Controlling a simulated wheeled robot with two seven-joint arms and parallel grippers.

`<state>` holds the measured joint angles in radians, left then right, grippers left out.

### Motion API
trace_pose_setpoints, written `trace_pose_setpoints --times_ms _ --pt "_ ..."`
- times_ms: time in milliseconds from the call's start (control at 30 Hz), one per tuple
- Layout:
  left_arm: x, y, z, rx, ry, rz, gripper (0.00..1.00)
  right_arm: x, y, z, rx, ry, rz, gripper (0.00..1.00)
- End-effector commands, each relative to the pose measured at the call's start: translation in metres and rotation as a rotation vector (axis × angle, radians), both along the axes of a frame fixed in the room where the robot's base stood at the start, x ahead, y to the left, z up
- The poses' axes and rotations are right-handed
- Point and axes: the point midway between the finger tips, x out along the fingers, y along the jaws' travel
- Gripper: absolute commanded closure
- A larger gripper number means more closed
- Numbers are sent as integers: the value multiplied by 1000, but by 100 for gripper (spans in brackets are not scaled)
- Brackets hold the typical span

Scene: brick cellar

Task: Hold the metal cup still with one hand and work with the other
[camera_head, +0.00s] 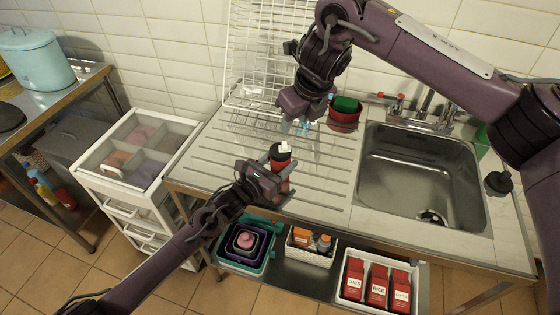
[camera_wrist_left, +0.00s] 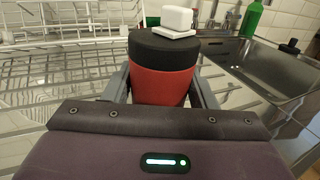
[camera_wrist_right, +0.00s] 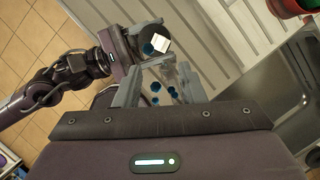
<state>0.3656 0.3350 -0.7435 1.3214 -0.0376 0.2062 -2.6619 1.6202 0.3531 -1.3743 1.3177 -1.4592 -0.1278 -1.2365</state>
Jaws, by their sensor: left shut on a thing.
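The cup (camera_head: 280,154), red-bodied with a black top, stands upright over the ribbed drainboard. A small white block (camera_wrist_left: 177,20) sits on its black top in the left wrist view. My left gripper (camera_head: 284,179) is shut on the cup, with one finger on each side of its red body (camera_wrist_left: 162,85). My right gripper (camera_head: 303,122) is above and behind the cup, apart from it. Its fingers are spaced apart in the right wrist view (camera_wrist_right: 160,82). A clear thing with blue spots (camera_wrist_right: 172,91) shows between them; I cannot tell whether it is gripped.
A white wire rack (camera_head: 258,55) leans on the wall. A red pot (camera_head: 344,120) with a green thing in it stands behind the drainboard. The steel sink (camera_head: 405,170) is at right. A white drawer unit (camera_head: 125,190) stands at left. Bins and red boxes (camera_head: 378,285) sit below.

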Motion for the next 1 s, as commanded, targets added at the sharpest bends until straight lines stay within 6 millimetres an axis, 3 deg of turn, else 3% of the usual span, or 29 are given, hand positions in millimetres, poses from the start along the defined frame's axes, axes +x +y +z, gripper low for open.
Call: trace_pose_setpoints --times_ms 67,300,1000 --pt "0 0 0 0 0 0 72 0 0 0 0 0 0 68" --pt "0 0 0 0 0 0 72 0 -5 -2 66 38 -153 99" --pt "0 0 0 0 0 0 72 0 -47 -12 654 530 -1657 100"
